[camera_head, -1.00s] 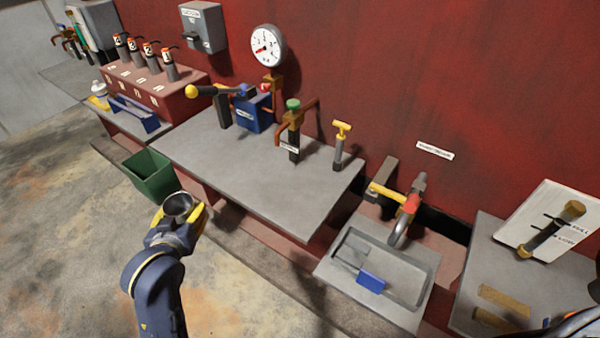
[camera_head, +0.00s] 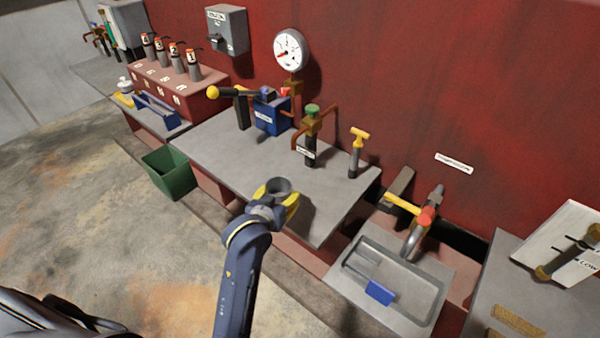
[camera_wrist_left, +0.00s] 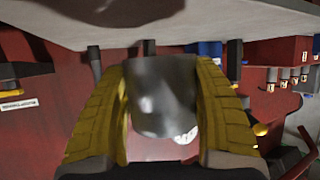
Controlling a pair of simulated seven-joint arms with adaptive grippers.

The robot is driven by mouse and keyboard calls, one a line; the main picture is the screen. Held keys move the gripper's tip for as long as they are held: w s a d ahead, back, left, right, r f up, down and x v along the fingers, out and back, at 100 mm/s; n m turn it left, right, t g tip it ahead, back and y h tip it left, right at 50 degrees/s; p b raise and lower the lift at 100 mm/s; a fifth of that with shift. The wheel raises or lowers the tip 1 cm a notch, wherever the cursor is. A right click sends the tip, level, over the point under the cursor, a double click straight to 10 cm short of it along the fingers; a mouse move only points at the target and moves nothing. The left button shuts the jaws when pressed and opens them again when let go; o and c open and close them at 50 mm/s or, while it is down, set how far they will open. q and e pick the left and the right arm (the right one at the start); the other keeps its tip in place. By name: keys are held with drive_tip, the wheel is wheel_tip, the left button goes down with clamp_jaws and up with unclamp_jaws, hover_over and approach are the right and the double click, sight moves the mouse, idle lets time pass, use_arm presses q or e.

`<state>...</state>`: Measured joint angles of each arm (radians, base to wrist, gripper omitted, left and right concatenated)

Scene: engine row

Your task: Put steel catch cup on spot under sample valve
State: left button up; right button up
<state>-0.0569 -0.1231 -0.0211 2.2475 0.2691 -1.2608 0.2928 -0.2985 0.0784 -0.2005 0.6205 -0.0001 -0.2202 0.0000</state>
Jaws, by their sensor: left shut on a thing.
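The steel catch cup (camera_head: 278,187) is held in my left gripper (camera_head: 276,198), whose yellow fingers close on both its sides. In the head view it shows over the front part of the middle grey bench top. In the left wrist view the cup (camera_wrist_left: 162,95) fills the space between the two yellow fingers. The valve with the green knob (camera_head: 312,110), with copper pipe and a small white label (camera_head: 305,152), stands on the bench behind and to the right of the cup. The spot under it cannot be made out. My right gripper is not in view.
A yellow-handled post (camera_head: 357,150) stands right of the valve. A green bin (camera_head: 170,176) is on the floor left of the bench. A sink (camera_head: 432,285) lies right. The bench front is clear.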

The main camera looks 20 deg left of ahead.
sight(283, 182)
use_arm(q)
drive_tip(key=w, duration=1.5)
drive_tip(key=shift+w+a, duration=0.1)
drive_tip(key=shift+w+f, duration=0.1)
drive_tip(key=shift+f, duration=1.65)
drive_tip(key=shift+f, duration=0.45)
drive_tip(key=shift+f, duration=0.2)
drive_tip(key=o, duration=1.2)
drive_tip(key=shift+s+f, duration=0.2)
drive_tip(key=shift+s, duration=0.05)
drive_tip(key=shift+o, duration=0.2)
drive_tip(key=shift+w+r, duration=0.15)
drive_tip(key=shift+r, duration=0.45)
drive_tip(key=v, duration=1.2)
drive_tip(key=shift+r, duration=0.2)
